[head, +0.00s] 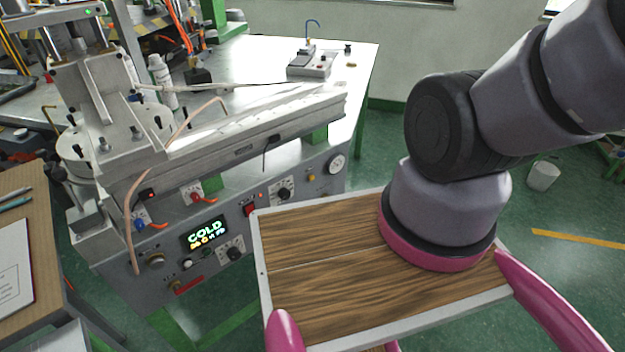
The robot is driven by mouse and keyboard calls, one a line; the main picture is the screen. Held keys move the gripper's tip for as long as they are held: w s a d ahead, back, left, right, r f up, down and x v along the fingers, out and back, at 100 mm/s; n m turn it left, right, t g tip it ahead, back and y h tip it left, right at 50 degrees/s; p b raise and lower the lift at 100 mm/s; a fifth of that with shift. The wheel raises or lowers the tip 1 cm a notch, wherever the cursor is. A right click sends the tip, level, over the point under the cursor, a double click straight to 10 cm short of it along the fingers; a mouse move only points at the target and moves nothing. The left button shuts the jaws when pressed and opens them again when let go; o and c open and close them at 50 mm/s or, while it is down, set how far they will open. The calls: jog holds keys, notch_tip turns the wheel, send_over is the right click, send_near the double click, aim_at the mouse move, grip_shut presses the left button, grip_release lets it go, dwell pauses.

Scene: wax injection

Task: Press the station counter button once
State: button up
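A grey wax injection machine (205,275) stands left of centre. Its front panel has a lit display (205,233) whose top line reads "COLD", black knobs (284,193), a red switch (250,210) and a small yellow-orange button (311,178). No counter label is legible, so I cannot tell which control is the station counter button. My grey arm rises at the right and leaves the picture at the upper right; my gripper is out of view.
The white table (352,70) has free surface around the small box. A round gauge (336,163) is at the panel's right end. A wooden desk with paper (12,262) stands at the left edge. A white bin (543,175) stands on the green floor at right.

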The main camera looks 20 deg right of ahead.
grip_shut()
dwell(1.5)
